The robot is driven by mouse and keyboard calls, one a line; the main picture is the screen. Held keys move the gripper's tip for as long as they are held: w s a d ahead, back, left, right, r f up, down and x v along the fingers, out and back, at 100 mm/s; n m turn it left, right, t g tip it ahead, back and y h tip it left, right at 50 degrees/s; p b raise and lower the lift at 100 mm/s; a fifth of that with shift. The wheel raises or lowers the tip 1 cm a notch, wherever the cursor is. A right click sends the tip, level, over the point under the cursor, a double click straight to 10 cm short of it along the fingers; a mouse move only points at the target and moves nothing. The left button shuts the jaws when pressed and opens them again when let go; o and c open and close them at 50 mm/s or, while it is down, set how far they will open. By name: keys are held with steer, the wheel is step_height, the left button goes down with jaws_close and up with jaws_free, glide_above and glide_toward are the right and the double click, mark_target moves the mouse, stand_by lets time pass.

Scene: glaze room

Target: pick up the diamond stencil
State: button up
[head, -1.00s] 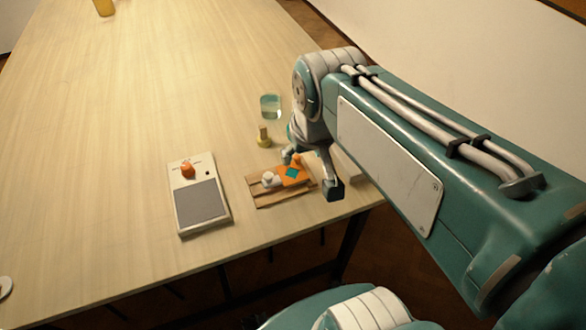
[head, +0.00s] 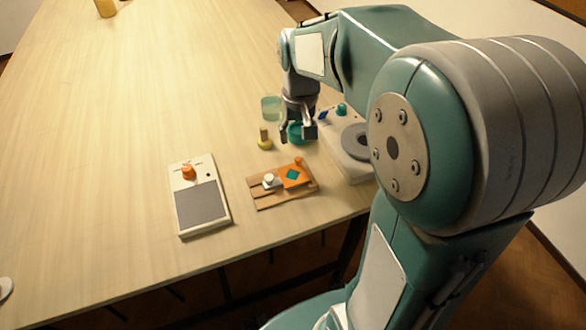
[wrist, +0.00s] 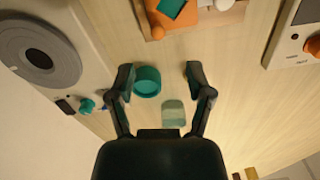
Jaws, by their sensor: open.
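The diamond stencil (head: 293,177) is an orange plate with a teal diamond and an orange knob. It lies on a brown wooden board (head: 265,200) near the table's front edge, beside a small white piece (head: 269,180). In the wrist view the stencil (wrist: 205,18) is at the top edge, partly cut off. My gripper (head: 297,135) is behind the stencil, apart from it. In the wrist view my gripper (wrist: 160,72) is open and empty, with a teal cup (wrist: 147,82) showing between its fingers, below it.
A white device with a grey disc (head: 356,142) stands right of the board. A panel with a grey pad (head: 202,204) and orange knob lies to the left. A pale green glass (head: 271,107) and a yellowish stamp-like piece (head: 264,140) stand behind.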

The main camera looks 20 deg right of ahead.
mark_target(298, 158)
steer(key=f, duration=0.7)
steer(key=shift+s+f, duration=0.25)
steer(key=shift+f, duration=0.15)
jaws_close()
